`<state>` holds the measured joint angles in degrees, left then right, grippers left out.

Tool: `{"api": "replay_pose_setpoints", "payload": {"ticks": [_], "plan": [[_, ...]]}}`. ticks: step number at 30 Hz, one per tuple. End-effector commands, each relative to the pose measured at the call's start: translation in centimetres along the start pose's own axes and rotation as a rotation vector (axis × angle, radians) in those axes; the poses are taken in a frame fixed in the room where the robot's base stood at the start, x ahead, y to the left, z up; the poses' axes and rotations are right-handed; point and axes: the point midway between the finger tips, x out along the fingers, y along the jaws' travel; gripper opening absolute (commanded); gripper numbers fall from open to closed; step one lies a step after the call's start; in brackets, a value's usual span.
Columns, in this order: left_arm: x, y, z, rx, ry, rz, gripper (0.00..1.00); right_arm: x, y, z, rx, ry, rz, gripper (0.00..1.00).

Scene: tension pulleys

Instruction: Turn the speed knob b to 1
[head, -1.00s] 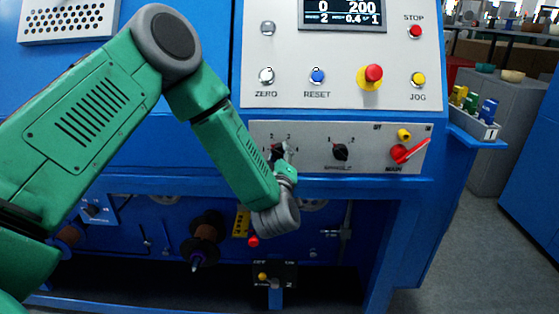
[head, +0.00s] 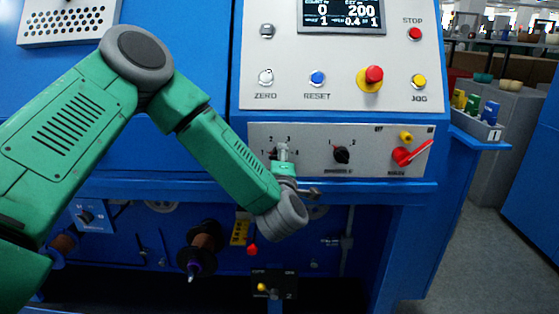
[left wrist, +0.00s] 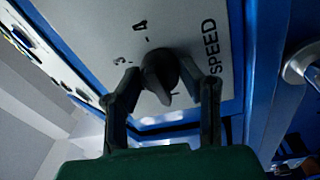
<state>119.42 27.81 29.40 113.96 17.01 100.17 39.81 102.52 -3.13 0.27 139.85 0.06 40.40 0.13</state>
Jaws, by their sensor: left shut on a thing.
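The speed knob (head: 273,154) is a black pointer knob with numbers around it on the lower grey panel. In the head view it is partly hidden by my left gripper (head: 283,152). In the left wrist view the black knob (left wrist: 158,75) sits between the two fingers of my left gripper (left wrist: 163,88), which is shut on it. Beside it I read SPEED, 3 and 4, with a small mark near the knob's pointed end. The display (head: 342,15) shows 0 and 200 above 1, 0.4 and 1. My right gripper is not in view.
A second black knob (head: 341,155) and a red lever switch (head: 402,156) are to the right on the same panel. Buttons sit above it. A blue ledge (head: 350,188) runs below, over spools and switches. A metal handle (left wrist: 302,62) shows at right in the wrist view.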

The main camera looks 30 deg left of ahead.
Motion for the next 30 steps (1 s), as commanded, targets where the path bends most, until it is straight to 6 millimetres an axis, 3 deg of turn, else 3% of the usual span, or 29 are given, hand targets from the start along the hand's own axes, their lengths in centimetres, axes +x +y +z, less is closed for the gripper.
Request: {"api": "replay_pose_setpoints", "payload": {"ticks": [11,12,13,14,25,30], "plan": [[-0.1,-0.3,0.1,-0.002,-0.005,-0.008,0.04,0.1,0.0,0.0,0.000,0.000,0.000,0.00],[-0.1,-0.3,0.1,-0.002,-0.005,-0.008,0.40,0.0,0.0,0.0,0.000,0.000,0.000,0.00],[-0.1,-0.3,0.1,-0.002,-0.005,-0.008,0.51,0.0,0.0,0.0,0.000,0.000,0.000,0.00],[-0.1,-0.3,0.1,-0.002,-0.004,-0.007,0.54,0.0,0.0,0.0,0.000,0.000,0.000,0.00],[-0.6,0.0,-0.1,-0.004,-0.003,-0.003,0.54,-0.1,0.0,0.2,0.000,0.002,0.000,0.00],[-2.9,-0.1,0.1,-0.003,-0.006,-0.004,0.54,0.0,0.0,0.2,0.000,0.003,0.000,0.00]]}}
